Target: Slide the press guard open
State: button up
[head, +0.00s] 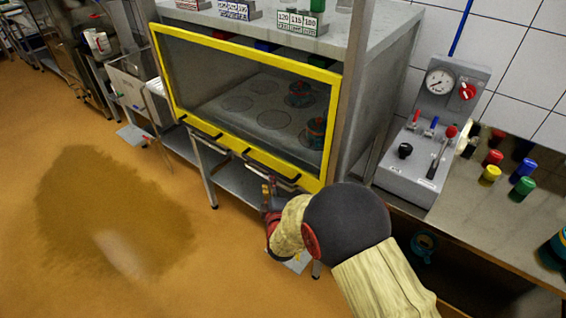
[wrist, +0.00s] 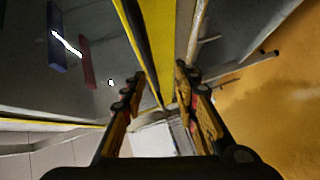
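The press guard (head: 205,127) is a clear panel in a yellow frame across the front of the press, and it covers the opening. A black bar handle (head: 268,166) sits on its lower rail, right of centre. My gripper (head: 271,190) is low in front of the press, just below the handle's right end. In the wrist view my gripper (wrist: 160,78) has its fingers apart with nothing held between them. The yellow guard frame (wrist: 158,30) runs down toward the gap between the fingers. I cannot tell whether a finger touches it.
Behind the panel, moulds (head: 316,130) stand on a plate with round marks. Right of the press is a control box (head: 430,150) with a gauge, levers and a red knob. Coloured cylinders (head: 522,188) stand on the right counter.

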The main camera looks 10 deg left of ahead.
aim_at(267, 168)
jog(key=shift+n, duration=0.6)
jog(key=shift+r+b+x, duration=0.25)
jog(key=shift+b+x, duration=0.15)
jog(key=shift+x, duration=0.85)
jog(key=shift+r+b+x, duration=0.3)
jog(key=shift+b+x, duration=0.05)
jog(key=shift+x, duration=0.95)
jog(key=shift+r+b+x, duration=0.25)
jog(key=shift+b+x, duration=0.15)
jog(key=shift+x, duration=0.85)
jog(key=shift+w+a, duration=0.1)
jog(key=shift+c, duration=0.4)
grip_shut()
